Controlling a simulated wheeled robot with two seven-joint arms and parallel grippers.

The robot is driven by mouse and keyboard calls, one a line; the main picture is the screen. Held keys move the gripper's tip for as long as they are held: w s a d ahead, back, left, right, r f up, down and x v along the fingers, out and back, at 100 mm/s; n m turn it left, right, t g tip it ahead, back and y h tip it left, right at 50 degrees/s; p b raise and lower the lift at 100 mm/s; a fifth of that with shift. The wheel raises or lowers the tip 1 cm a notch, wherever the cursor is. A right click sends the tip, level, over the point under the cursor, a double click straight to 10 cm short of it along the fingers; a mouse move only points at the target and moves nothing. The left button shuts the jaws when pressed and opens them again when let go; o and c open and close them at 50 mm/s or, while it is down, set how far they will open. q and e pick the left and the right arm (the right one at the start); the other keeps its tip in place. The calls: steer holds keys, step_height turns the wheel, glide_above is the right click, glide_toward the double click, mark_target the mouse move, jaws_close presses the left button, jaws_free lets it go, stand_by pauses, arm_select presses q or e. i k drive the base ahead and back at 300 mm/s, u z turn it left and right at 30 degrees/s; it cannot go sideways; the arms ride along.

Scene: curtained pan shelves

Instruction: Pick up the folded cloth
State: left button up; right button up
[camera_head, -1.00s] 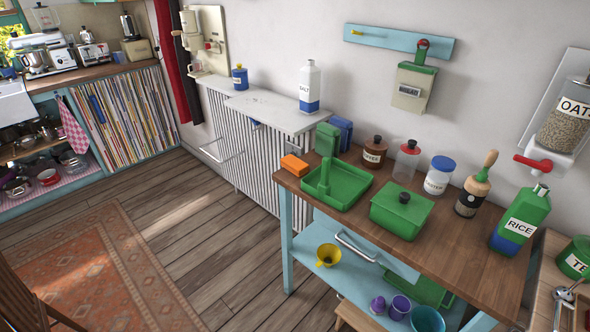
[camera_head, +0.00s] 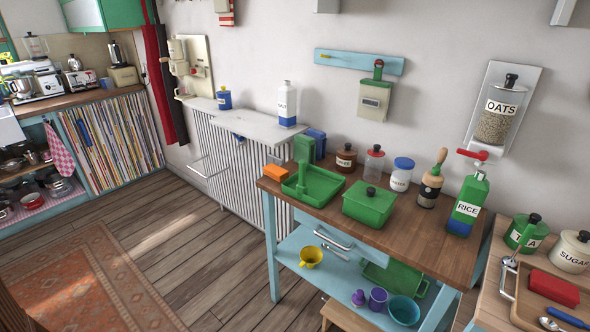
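I cannot tell for sure which thing is the folded cloth. A red block-shaped item (camera_head: 553,288), which may be a folded cloth, lies in a wooden tray (camera_head: 527,313) at the lower right. A pink checked towel (camera_head: 59,150) hangs at the left beside the striped curtain. Neither of my grippers shows in the head view.
A wooden-topped blue cart (camera_head: 425,245) holds a green tray, a green lidded box and several jars. A tea tin (camera_head: 522,232) and a sugar jar (camera_head: 570,252) stand behind the wooden tray. Open wooden floor (camera_head: 205,245) and a patterned rug (camera_head: 90,290) lie at the left.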

mark_target(275, 171)
steer(key=z, duration=0.35)
steer(key=i, duration=1.25)
steer(key=u, duration=0.1)
